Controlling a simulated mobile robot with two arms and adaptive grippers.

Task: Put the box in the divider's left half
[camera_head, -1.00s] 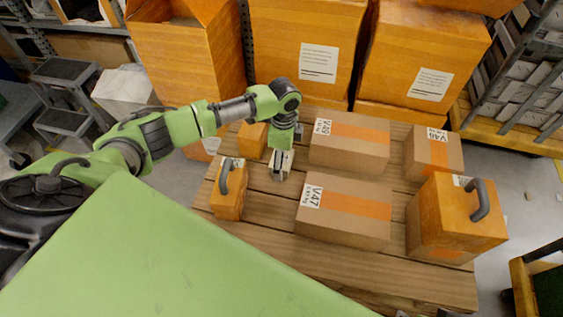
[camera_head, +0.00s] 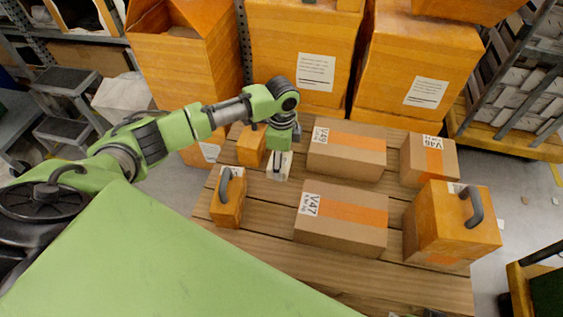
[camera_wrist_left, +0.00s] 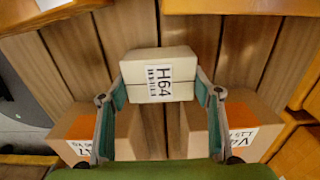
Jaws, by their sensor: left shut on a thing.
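A small pale box (camera_head: 279,165) labelled H64 is held in my left gripper (camera_wrist_left: 160,96) above the slatted wooden top (camera_head: 270,245). In the left wrist view the box (camera_wrist_left: 160,60) sits between the two fingers, its label facing the camera. In the head view the gripper (camera_head: 279,153) hangs downward, with the box left of carton V49 (camera_head: 346,150) and up and left of carton V47 (camera_head: 340,218). The gap below the box cannot be judged. No divider can be made out with certainty. My right gripper is not seen.
A handled orange case (camera_head: 229,203) and a small orange block (camera_head: 251,146) stand left of the held box. Another small carton (camera_head: 429,160) and a large handled case (camera_head: 450,225) stand on the right. Tall orange bins (camera_head: 300,50) line the back. Bare slats show at the front.

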